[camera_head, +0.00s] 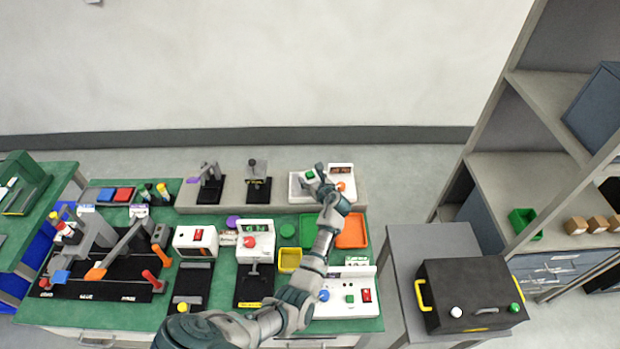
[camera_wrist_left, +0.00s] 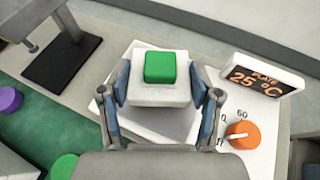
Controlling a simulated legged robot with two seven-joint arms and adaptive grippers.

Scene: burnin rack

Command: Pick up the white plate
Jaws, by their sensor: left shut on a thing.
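A small white square plate (camera_wrist_left: 158,96) with a green block (camera_wrist_left: 160,67) on top sits between the blue-padded fingers of my left gripper (camera_wrist_left: 163,88). The fingers are shut on its two sides. A larger white square surface of the heating unit (camera_wrist_left: 185,128) shows underneath; I cannot tell whether the plate touches it. In the head view my left gripper (camera_head: 318,174) is at the back of the bench, over the white unit, and partly hides the plate; the green block (camera_head: 310,174) shows there. My right gripper is not in view.
Black stands (camera_head: 258,184) are to the left. Green and orange trays (camera_head: 351,232) lie in front.

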